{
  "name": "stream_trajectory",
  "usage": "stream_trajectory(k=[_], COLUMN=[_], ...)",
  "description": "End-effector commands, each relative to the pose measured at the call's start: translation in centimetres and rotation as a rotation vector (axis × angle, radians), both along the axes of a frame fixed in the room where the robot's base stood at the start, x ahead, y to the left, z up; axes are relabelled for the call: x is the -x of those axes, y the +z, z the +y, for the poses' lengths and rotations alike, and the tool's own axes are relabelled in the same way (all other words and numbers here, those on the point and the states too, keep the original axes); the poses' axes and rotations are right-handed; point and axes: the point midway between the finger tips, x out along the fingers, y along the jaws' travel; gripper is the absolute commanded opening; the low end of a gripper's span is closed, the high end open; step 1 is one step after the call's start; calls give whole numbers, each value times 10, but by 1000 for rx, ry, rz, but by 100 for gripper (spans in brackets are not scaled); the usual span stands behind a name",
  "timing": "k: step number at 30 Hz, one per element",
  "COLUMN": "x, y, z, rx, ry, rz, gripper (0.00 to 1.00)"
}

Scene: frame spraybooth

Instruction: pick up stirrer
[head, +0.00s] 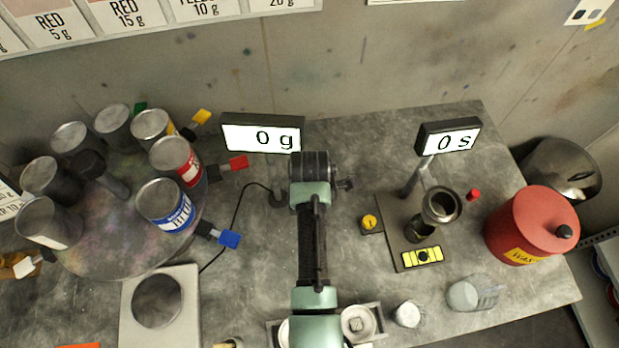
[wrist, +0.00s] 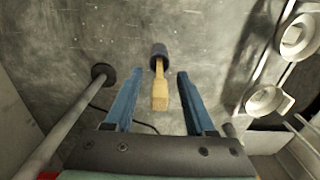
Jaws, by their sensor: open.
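In the wrist view, the stirrer (wrist: 160,92) is a pale wooden stick with a flat, wider end. Its other end is in a small dark round holder (wrist: 159,52) on the grey bench. My gripper (wrist: 159,74) has two blue fingers, open, one on each side of the stirrer in the picture. Clear gaps show on both sides, and nothing is held. I cannot tell how far the fingertips are from the stick in depth. In the head view I cannot make out the stirrer or the gripper fingers for certain; my arm covers the middle of the bench.
A grey post with a black foot (wrist: 103,73) stands left of the gripper, with a cable nearby. Round pale cups (wrist: 265,101) in a tray are at right. The head view shows paint cans (head: 166,205), a scale (head: 190,300), a viscosity stand (head: 410,250) and a red waste can (head: 520,228).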

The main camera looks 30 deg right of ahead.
Motion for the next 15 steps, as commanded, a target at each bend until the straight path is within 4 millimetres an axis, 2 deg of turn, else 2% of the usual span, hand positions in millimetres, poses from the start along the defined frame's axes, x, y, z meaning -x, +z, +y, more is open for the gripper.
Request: stream_trajectory(k=[2,10,11,15], x=[0,0,0,0], y=[0,0,0,1], z=[0,0,0,0], rx=[0,0,0,0], ry=[0,0,0,0], rz=[0,0,0,-1], gripper=[51,3,0,0])
